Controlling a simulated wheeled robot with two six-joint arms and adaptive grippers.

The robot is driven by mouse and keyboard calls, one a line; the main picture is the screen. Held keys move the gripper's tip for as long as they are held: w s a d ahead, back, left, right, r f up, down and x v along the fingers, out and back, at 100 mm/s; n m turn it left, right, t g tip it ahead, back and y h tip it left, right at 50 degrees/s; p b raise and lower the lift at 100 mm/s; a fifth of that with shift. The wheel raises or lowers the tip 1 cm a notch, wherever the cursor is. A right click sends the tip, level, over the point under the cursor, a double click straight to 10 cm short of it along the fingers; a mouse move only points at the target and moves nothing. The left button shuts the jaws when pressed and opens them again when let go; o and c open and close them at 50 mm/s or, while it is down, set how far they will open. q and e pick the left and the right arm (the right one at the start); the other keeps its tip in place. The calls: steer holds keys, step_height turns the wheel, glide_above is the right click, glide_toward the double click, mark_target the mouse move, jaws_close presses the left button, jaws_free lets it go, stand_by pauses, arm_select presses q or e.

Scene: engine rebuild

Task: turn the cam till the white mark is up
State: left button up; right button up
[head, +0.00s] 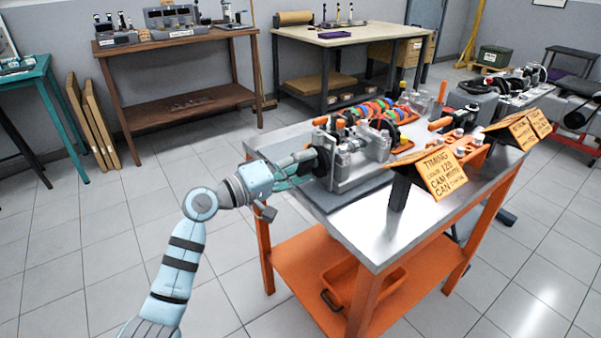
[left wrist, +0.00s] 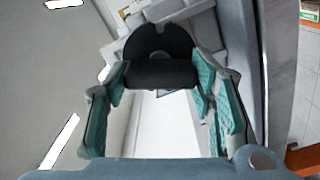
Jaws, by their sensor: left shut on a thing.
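My left gripper (head: 300,168) reaches in from the left to the near-left end of a grey metal fixture (head: 350,165) on the steel-topped bench. It is shut on the dark cam wheel (head: 322,158) at the fixture's end. In the left wrist view, the teal pads of my left gripper (left wrist: 160,88) stand on either side of the dark thick bar of the cam wheel (left wrist: 158,42), whose rounded part rises behind it. I cannot make out a white mark on the wheel in either view. My right gripper is not in view.
The bench (head: 375,240) has orange legs and a lower shelf. A yellow timing sign (head: 440,172) stands at its front right. Coloured rings (head: 375,110) lie behind the fixture. An orange bin (head: 345,285) sits on the shelf. The floor at left is clear.

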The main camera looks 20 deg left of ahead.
arm_select(q)
steer(key=shift+f+m+b, duration=0.2)
steer(key=shift+m+b, duration=0.3)
steer(key=shift+m, duration=0.4)
steer(key=m+b, duration=0.3)
steer(key=m, duration=0.3)
steer(key=shift+r+b, duration=0.1)
steer(key=shift+b, duration=0.2)
steer(key=m+b, duration=0.1)
steer(key=m, duration=0.2)
steer(key=shift+s+d+b, duration=0.1)
steer(key=shift+b, duration=0.2)
steer(key=shift+r+m+b, duration=0.1)
steer(key=shift+m+b, duration=0.25)
steer(key=shift+m, duration=0.75)
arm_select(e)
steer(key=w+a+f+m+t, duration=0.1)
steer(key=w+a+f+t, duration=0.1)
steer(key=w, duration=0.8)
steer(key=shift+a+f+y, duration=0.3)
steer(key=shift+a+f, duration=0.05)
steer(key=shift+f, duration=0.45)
arm_select(q)
steer(key=o, duration=1.2)
steer(key=shift+c, duration=0.2)
steer(key=v, duration=1.2)
